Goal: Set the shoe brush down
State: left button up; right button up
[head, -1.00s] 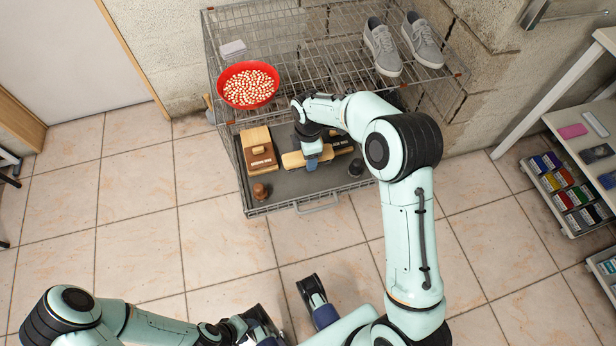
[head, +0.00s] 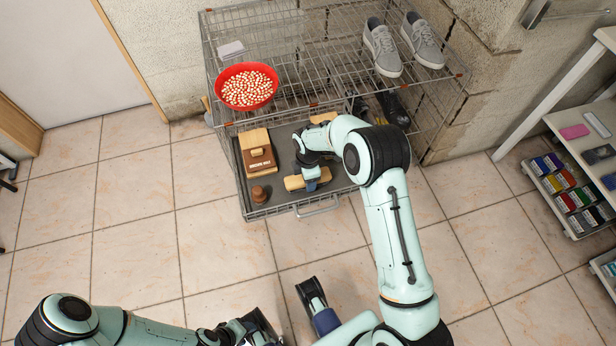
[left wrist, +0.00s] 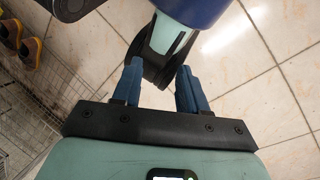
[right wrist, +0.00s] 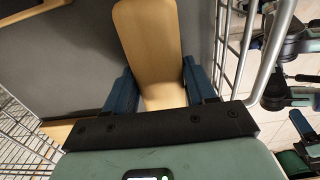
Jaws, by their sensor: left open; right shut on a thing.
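The shoe brush, with a tan wooden back (head: 293,183), is in my right gripper (head: 312,184) over the front of the pull-out grey tray (head: 285,205). In the right wrist view the brush (right wrist: 150,45) runs lengthwise between the two blue fingers (right wrist: 158,88), which are shut on it. Its bristles are hidden, and I cannot tell whether it touches the tray. My left gripper (left wrist: 157,82) is open and empty, low in front and away from the rack.
My right arm hides the tray's right side.

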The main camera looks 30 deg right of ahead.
jog(key=shift+f, duration=0.15)
jog(key=o, duration=1.1)
pick_arm(q)
jog(key=shift+w+f, duration=0.15)
pick_arm(e)
jog(key=shift+r, duration=0.2)
pick_arm(q)
jog(key=shift+s+d+r+g+p, duration=0.1)
jog(key=shift+s+r+g+p, duration=0.05)
jog(key=shift+s+r+p, duration=0.35)
jog(key=shift+s+r+g+p, duration=0.15)
jog(key=shift+s+r+p, duration=0.1)
jog(key=shift+r+p, duration=0.3)
pick_arm(e)
notch_tip(320, 180, up, 12)
jog(key=shift+s+f, duration=0.1)
